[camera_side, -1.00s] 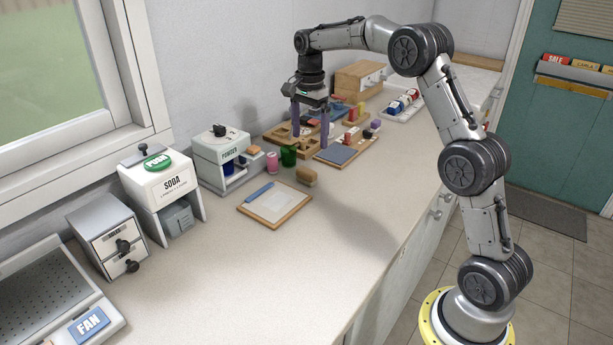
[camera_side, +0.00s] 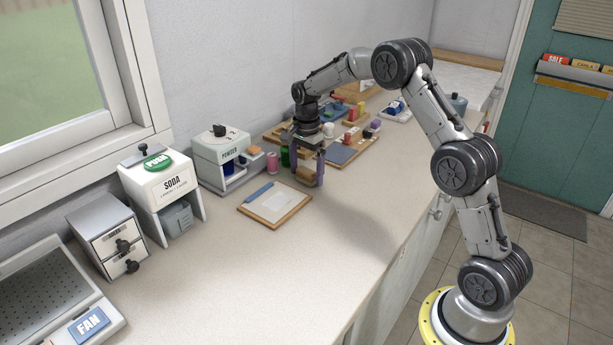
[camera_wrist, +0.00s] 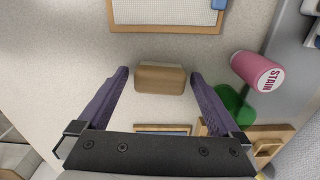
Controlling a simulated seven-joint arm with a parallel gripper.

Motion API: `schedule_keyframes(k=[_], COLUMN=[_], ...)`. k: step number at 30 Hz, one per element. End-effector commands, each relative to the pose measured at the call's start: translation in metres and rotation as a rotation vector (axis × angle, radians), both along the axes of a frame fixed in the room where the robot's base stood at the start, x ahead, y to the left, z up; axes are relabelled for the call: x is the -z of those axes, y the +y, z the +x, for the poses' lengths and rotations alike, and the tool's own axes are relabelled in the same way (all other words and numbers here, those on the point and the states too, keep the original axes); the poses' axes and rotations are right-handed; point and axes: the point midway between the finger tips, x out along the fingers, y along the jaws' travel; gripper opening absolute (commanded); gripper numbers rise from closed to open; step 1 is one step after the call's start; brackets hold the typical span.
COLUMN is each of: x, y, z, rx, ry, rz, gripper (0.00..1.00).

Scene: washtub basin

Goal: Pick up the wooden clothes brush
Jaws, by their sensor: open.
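The wooden clothes brush (camera_wrist: 160,78) is a tan block on the counter, seen in the middle of the wrist view. It lies beyond and between the two purple fingers of my open gripper (camera_wrist: 159,80), with a gap on each side. In the side view, my gripper (camera_side: 307,182) points down over the brush (camera_side: 306,174), and its fingers hide much of it. The fingertips are close to the counter height. I cannot tell exactly how far they reach down beside the brush. Nothing is held.
A pink STAIN bottle (camera_wrist: 258,71) and a green item (camera_wrist: 234,104) stand close to the right finger. A wood-framed board (camera_side: 275,206) with a blue tool (camera_side: 259,192) lies in front. Wooden trays with small items are behind. The counter's front right is clear.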

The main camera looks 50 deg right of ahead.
Motion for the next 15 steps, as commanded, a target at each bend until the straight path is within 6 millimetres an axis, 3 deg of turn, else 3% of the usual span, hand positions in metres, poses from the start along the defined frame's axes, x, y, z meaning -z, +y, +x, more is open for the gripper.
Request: schedule_keyframes(k=[5,15], x=[-0.0001,-0.0006], y=[-0.0001,-0.0001], z=[0.0000,0.0000], rx=[0.000,0.000], ry=[0.000,0.000], rz=[0.000,0.000], gripper=[0.98,0.37])
